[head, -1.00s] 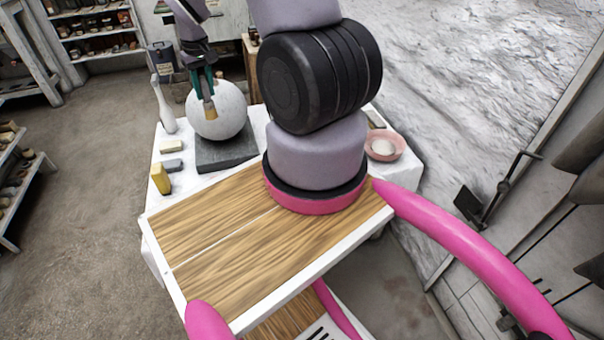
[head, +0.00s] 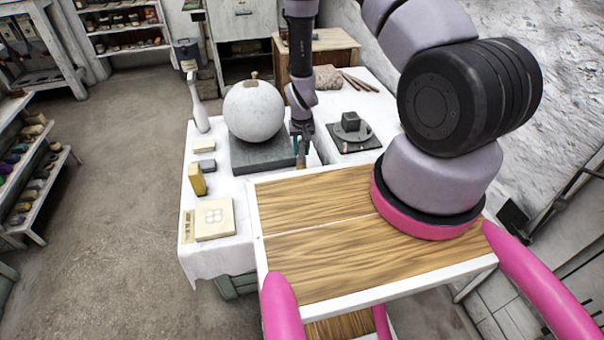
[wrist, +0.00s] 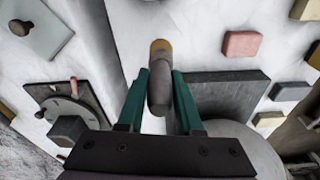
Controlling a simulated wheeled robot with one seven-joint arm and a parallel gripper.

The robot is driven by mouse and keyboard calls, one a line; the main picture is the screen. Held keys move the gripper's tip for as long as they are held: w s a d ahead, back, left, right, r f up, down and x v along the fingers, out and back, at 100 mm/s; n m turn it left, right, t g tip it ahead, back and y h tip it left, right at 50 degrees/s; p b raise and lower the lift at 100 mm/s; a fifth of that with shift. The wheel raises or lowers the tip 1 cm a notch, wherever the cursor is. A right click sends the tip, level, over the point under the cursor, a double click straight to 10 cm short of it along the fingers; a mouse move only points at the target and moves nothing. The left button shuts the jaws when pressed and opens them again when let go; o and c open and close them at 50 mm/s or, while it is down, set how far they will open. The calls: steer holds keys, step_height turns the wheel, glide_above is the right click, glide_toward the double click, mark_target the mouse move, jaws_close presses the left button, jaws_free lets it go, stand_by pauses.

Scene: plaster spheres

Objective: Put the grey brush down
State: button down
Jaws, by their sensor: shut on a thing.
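In the wrist view, my gripper (wrist: 160,85) has its two green fingers on either side of the grey brush (wrist: 159,90) and is shut on it. The brush's tan bristles (wrist: 160,46) point away from my gripper, over the white cloth. In the head view, my gripper (head: 300,148) hangs low at the right of the plaster sphere (head: 253,109), beside the dark slab (head: 262,155) under it. The brush is too small there to make out clearly. I cannot tell whether its tip touches the cloth.
A turntable with a dark block (head: 350,122) stands right of my gripper. Left of the slab are small blocks, a yellow block (head: 197,180) and a cream tile (head: 214,218). White cloth (head: 222,176) lies bare between them. My wooden deck is in front.

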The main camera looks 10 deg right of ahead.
mark_target(301, 164)
step_height(301, 164, down, 7)
steer(key=shift+a+f, duration=0.1)
steer(key=shift+f, duration=0.1)
steer(key=shift+f, duration=0.1)
steer(key=c, duration=0.6)
jaws_free()
steer(key=shift+o, duration=0.2)
steer(key=r, duration=0.4)
steer(key=s+r, duration=0.1)
steer(key=r, duration=0.7)
steer(key=shift+s+a+r, duration=0.1)
steer(key=shift+s+a, duration=0.05)
steer(key=shift+s, duration=0.05)
